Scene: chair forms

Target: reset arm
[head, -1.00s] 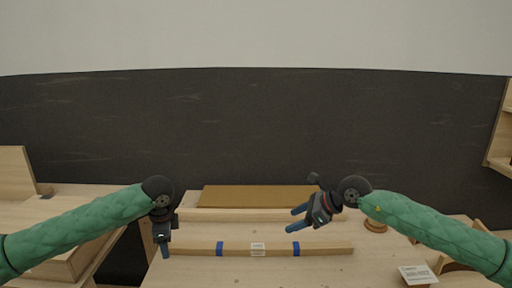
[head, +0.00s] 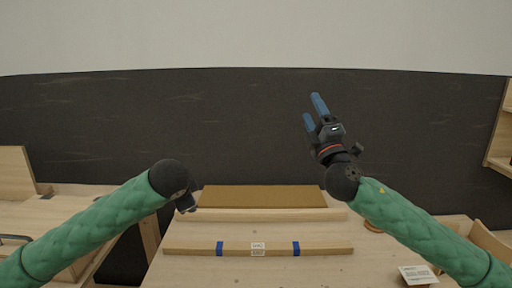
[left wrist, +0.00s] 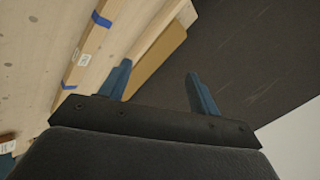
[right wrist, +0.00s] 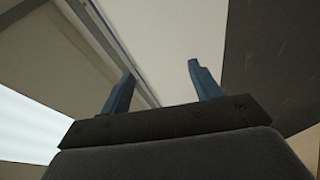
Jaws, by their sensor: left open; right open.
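My right gripper (head: 312,108) is raised in the head view, its two blue fingers pointing up in front of the dark wall. It is open and empty, and its fingers also show apart in the right wrist view (right wrist: 158,90). My left gripper is mostly hidden behind its own black wrist joint in the head view. In the left wrist view the left gripper (left wrist: 157,88) shows two blue fingers spread apart with nothing between them.
A wooden table (head: 300,272) bears a long bar with blue tape bands (head: 180,250) and a brown board (head: 262,196) behind it. A white label card (head: 417,275) lies at the right. Wooden furniture (head: 15,175) stands at the left and a shelf (head: 502,140) at the right.

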